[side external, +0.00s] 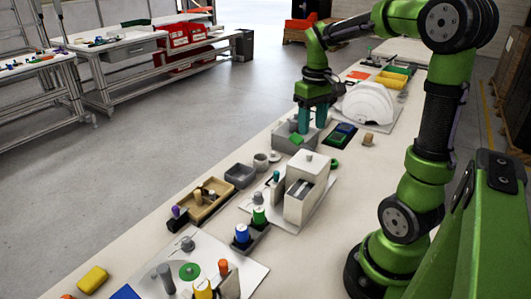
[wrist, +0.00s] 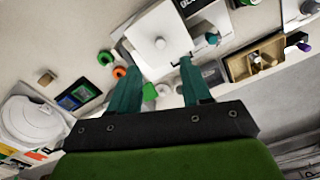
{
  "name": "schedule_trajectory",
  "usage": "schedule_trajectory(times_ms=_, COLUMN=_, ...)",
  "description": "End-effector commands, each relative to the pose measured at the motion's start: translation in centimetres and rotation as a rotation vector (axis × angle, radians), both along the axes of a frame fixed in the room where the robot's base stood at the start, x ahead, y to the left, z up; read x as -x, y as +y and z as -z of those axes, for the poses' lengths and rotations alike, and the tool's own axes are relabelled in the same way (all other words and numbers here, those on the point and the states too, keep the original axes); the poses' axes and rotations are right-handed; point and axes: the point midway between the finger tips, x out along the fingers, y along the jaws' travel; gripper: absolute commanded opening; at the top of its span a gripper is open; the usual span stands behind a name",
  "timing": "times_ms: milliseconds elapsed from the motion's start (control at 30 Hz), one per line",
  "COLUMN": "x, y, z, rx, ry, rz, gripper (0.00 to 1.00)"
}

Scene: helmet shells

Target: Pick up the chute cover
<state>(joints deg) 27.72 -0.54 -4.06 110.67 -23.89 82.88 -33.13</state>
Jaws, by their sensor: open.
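A white box-shaped unit (side external: 306,186) stands on a pale base plate mid-table. Its flat square top with a small round knob, which looks like the chute cover (side external: 309,165), also shows in the wrist view (wrist: 158,42). I cannot tell whether this top is a separate part. My gripper (side external: 312,130) points down behind the unit, above the table near a grey block with a green piece (side external: 296,138). In the wrist view my gripper (wrist: 158,67) has its fingers apart, with the white top beyond their tips. Nothing is held between them.
A white helmet shell (side external: 368,107) stands right of my gripper, with a dark tray (side external: 341,136) before it. A wooden tray (side external: 205,200), a grey bin (side external: 240,175) and blue and green cylinders (side external: 259,215) stand around the unit. Bare table lies along the front right.

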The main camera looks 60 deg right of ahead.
Motion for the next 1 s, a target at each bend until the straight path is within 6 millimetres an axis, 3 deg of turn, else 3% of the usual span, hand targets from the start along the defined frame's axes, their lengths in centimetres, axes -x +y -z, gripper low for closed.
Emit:
schedule_trajectory(times_ms=100, x=0.1, y=0.0, z=2.2, rx=-0.002, ry=0.003, rz=0.000, gripper=0.48)
schedule_trajectory(times_ms=367, x=0.1, y=0.0, z=4.2, rx=0.000, ry=0.001, rz=0.001, gripper=0.48)
schedule_trajectory(times_ms=633, x=0.2, y=0.2, z=8.1, rx=-0.002, ry=0.002, rz=0.001, gripper=0.48)
schedule_trajectory(times_ms=967, x=0.1, y=0.1, z=8.9, rx=0.000, ry=-0.001, rz=0.001, gripper=0.48)
schedule_trajectory(times_ms=1000, x=0.1, y=0.1, z=8.9, rx=0.000, ry=-0.001, rz=0.001, gripper=0.44)
